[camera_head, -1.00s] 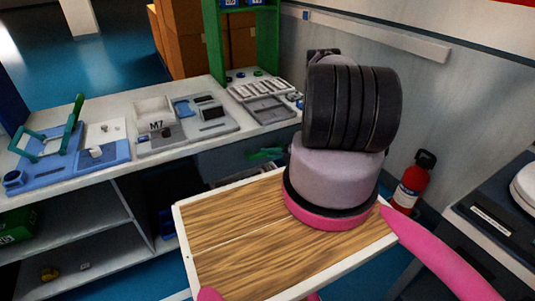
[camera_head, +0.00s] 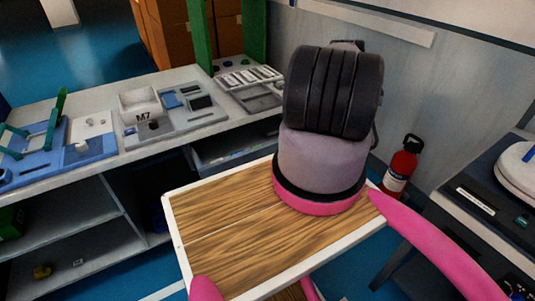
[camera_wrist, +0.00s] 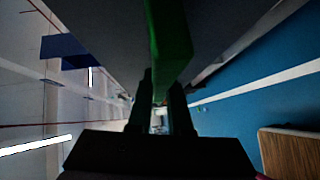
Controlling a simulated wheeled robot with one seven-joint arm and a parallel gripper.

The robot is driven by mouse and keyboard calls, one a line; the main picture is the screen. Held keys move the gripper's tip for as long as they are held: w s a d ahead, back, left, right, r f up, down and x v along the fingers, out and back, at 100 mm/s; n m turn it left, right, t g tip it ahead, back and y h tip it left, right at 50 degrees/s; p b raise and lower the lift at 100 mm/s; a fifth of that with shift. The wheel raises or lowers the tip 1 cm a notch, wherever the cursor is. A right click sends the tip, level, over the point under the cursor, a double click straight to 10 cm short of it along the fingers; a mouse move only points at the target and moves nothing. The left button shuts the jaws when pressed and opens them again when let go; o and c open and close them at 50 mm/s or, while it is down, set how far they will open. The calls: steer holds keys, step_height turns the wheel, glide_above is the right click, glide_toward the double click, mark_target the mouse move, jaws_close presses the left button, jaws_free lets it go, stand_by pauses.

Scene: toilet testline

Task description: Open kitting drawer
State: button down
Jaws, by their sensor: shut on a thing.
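The kitting drawer (camera_head: 232,148) is grey and sits under the right part of the workbench in the head view. A dark opening shows there under the worktop, with a pale edge and small blurred things. How far the drawer stands out is hard to tell, as my arm and wooden top cover its front. In the wrist view a green drawer handle (camera_wrist: 168,45) runs between the dark fingers of my gripper (camera_wrist: 160,105). The gripper is shut on this handle. In the head view the gripper and the handle are hidden.
The workbench top (camera_head: 190,138) carries a grey M7 fixture (camera_head: 145,110), blue trays (camera_head: 85,145) and a parts rack (camera_head: 250,77). A red fire extinguisher (camera_head: 402,165) stands by the wall at right. A dark machine (camera_head: 480,195) stands at far right. Blue floor shows between.

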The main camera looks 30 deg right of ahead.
steer(key=s, duration=1.2)
steer(key=shift+s+d, duration=0.2)
steer(key=shift+s, duration=0.1)
steer(key=c, duration=0.8)
jaws_free()
steer(key=shift+c, duration=0.2)
steer(key=shift+d, duration=0.1)
steer(key=v, duration=1)
steer(key=shift+s+d, duration=0.2)
steer(key=shift+s, duration=0.1)
steer(key=shift+r, duration=0.1)
